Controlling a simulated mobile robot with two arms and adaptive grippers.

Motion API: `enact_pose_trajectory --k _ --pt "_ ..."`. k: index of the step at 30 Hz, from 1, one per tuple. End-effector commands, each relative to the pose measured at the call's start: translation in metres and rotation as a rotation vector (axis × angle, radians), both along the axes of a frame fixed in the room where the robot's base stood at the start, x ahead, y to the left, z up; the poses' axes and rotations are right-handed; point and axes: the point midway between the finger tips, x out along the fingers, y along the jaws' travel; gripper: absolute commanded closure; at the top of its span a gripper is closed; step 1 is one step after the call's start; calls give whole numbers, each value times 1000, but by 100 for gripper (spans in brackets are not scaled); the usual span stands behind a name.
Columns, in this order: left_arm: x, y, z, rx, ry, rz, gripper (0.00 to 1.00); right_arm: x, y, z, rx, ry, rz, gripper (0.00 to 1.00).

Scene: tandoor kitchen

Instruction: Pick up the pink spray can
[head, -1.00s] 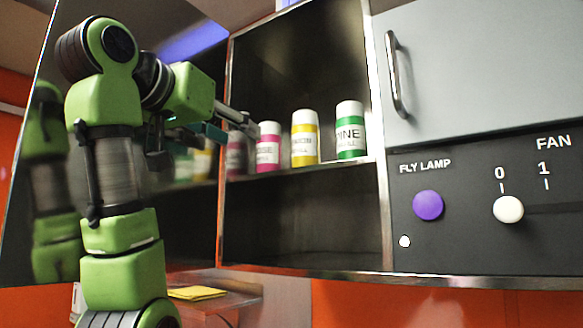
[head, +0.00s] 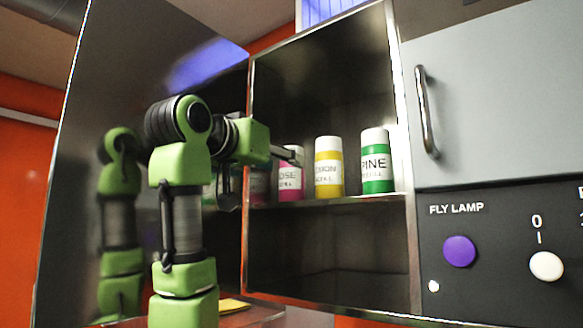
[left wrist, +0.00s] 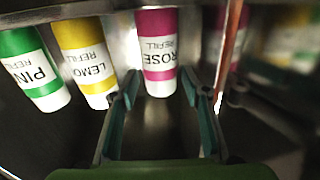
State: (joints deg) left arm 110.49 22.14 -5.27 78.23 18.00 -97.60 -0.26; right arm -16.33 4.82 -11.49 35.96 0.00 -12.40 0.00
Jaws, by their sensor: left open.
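The pink spray can (head: 291,184), with a white label reading ROSE, stands upright on the cabinet shelf at the left of a row of three. My left gripper (head: 291,155) comes in from the left and partly hides its top in the head view. In the left wrist view the pink can (left wrist: 156,50) shows upside down, ahead of and between the spread fingers of my left gripper (left wrist: 161,84). The gripper is open and empty. I cannot tell whether the fingertips overlap the can's sides. My right gripper is not in view.
A yellow LEMON can (head: 328,170) stands close beside the pink one, and a green PINE can (head: 376,165) stands right of it. The cabinet's shiny left wall mirrors my arm and the cans. The lower shelf space (head: 330,250) looks empty.

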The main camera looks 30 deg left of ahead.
Motion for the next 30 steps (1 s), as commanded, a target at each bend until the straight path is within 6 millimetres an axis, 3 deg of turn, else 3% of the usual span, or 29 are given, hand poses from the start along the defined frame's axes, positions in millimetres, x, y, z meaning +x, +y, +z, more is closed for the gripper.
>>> enact_pose_trajectory --k 1,6,14,15,18,19,30 --pt "7 0 4 0 3 0 57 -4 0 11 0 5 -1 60" --pt "25 2 2 0 2 0 57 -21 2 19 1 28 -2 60" --pt "28 2 0 0 1 0 57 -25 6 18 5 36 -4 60" --pt "28 2 0 0 1 0 60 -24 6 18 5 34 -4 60" --pt "28 2 0 0 1 0 86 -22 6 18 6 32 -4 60" --pt "28 2 0 0 1 0 89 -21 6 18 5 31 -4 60" --pt "27 2 2 -1 -1 0 89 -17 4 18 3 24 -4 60"
